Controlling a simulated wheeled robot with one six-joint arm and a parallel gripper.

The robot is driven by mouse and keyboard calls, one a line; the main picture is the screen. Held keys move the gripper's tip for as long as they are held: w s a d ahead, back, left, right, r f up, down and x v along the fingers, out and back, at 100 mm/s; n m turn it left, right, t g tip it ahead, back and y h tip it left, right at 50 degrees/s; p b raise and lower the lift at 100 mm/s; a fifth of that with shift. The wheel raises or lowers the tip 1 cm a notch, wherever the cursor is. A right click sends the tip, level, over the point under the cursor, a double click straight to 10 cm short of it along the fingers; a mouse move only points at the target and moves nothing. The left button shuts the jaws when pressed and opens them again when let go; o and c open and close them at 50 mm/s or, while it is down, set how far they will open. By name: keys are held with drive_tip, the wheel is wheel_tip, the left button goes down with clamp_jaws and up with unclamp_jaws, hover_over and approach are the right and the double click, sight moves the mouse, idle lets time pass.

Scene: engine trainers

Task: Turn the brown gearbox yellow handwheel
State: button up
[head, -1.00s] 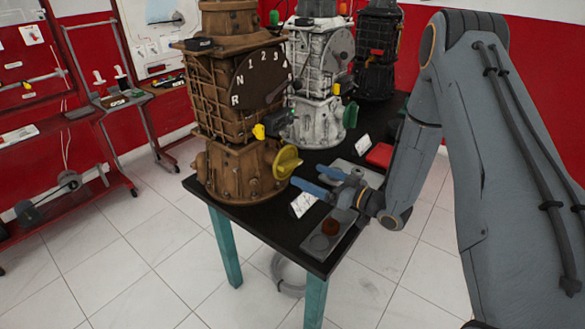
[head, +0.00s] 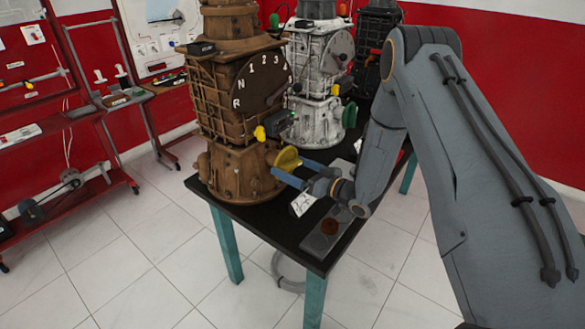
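The brown gearbox (head: 236,110) stands upright on the black table, with a dark dial marked R, N and numbers on its front. Its yellow handwheel (head: 287,158) sticks out low on its right side. My gripper (head: 288,167) is at the handwheel with its two blue fingers spread apart. One fingertip lies at the wheel's lower left edge and the other at its right edge, so part of the wheel's lower rim is hidden. I cannot tell whether the fingers touch it.
A small yellow knob (head: 260,133) sits on the brown gearbox above the handwheel. A white gearbox (head: 319,75) with a green handwheel (head: 350,114) and a black gearbox stand behind. A grey tray (head: 322,238) and a white card (head: 302,203) lie near the table's front edge.

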drive_tip(key=c, duration=0.6)
drive_tip(key=shift+o, duration=0.2)
drive_tip(key=shift+m, duration=0.3)
drive_tip(key=m+b, duration=0.1)
drive_tip(key=m, duration=0.3)
drive_tip(key=shift+m+b, duration=0.3)
drive_tip(key=shift+b, duration=0.1)
drive_tip(key=m+b, duration=0.1)
drive_tip(key=m, duration=0.3)
drive_tip(key=shift+r, duration=0.1)
drive_tip(key=m, duration=0.6)
drive_tip(key=shift+s+r, duration=0.1)
drive_tip(key=m, duration=0.5)
drive_tip(key=shift+d+r, duration=0.1)
drive_tip(key=shift+m, duration=0.3)
